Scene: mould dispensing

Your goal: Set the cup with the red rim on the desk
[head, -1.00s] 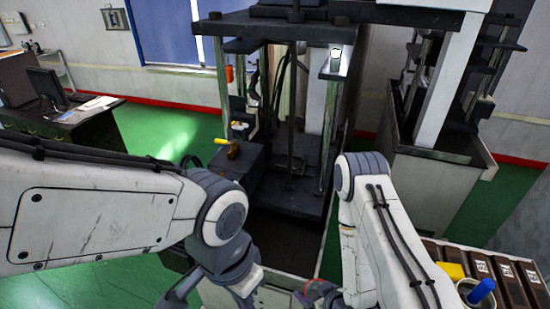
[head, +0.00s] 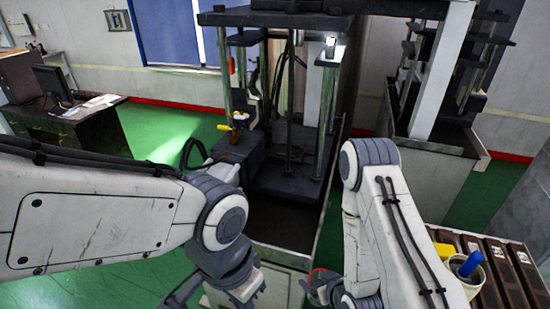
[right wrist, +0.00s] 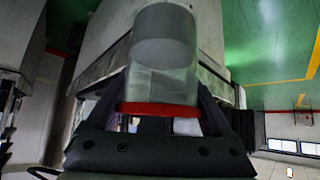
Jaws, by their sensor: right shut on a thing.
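The cup with the red rim (right wrist: 164,60) is clear and holds something grey in part of it. In the head view only a bit of its red rim (head: 317,271) shows at the bottom middle. My right gripper (head: 322,289) is shut on the cup near the rim, and its dark fingers flank the cup in the right wrist view. The cup is held in the air, in front of the press. My left gripper (head: 205,298) hangs at the bottom left of the head view, partly cut off, and its opening is unclear. A dark desk (head: 85,133) with a monitor stands at the back left.
A press machine (head: 290,175) stands straight ahead, with a second machine (head: 428,165) to its right. At the lower right a table carries several brown blocks (head: 505,275), a yellow object (head: 446,257) and a light cup (head: 468,285) with a blue object (head: 470,265). Green floor lies open at left.

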